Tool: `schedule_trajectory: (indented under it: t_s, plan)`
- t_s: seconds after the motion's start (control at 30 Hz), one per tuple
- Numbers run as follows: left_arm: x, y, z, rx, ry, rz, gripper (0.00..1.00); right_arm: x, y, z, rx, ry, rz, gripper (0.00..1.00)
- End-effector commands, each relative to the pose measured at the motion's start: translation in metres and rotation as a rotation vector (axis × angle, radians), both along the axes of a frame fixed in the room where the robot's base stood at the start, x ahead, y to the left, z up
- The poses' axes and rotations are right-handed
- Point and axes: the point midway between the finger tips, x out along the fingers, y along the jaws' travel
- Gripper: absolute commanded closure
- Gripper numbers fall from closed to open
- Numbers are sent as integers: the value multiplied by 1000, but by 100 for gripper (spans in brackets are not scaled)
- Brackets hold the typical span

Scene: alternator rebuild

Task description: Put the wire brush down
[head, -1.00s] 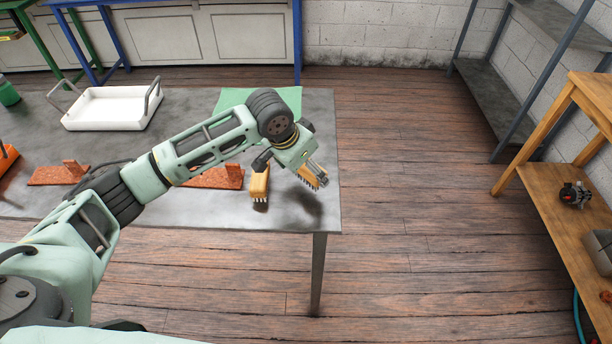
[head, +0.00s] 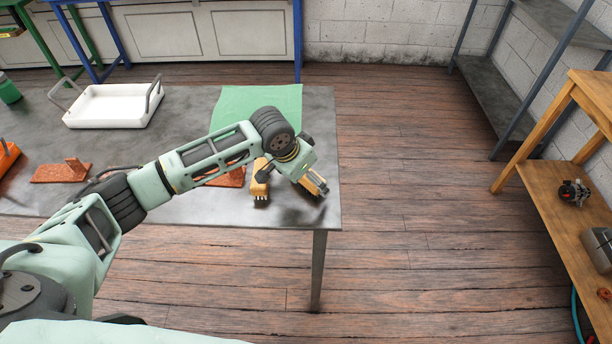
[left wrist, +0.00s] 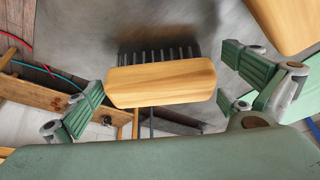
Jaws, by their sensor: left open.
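A wire brush with a wooden back (left wrist: 160,84) and dark bristles lies between the spread fingers of my left gripper in the left wrist view. In the head view this brush (head: 318,182) is at the right end of the grey table, its bristles towards the tabletop. My left gripper (head: 311,181) is open around it. A gap shows at the right finger; I cannot tell whether the left finger touches it. A second wooden brush (head: 260,188) stands just left of the gripper, and part of a wooden block shows in the wrist view (left wrist: 285,20). My right gripper is out of view.
The grey table (head: 205,100) carries a green mat (head: 258,100), a white tray with handles (head: 108,108) and reddish-brown pieces (head: 60,172). The table's right edge is close to the brush. A wooden shelf (head: 555,205) stands across open floor to the right.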

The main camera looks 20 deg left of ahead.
Motion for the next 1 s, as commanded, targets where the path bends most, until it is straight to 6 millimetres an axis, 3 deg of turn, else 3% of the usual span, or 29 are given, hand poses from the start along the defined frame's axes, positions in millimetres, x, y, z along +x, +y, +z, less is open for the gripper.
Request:
schedule_trajectory:
  t_s: [0.33,0.8,1.0]
  plan:
    - [-2,2,10,0,-2,-1,0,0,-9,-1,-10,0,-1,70]
    - [-33,19,95,1,-3,0,0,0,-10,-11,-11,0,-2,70]
    - [-39,22,112,0,-1,0,0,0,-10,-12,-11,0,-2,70]
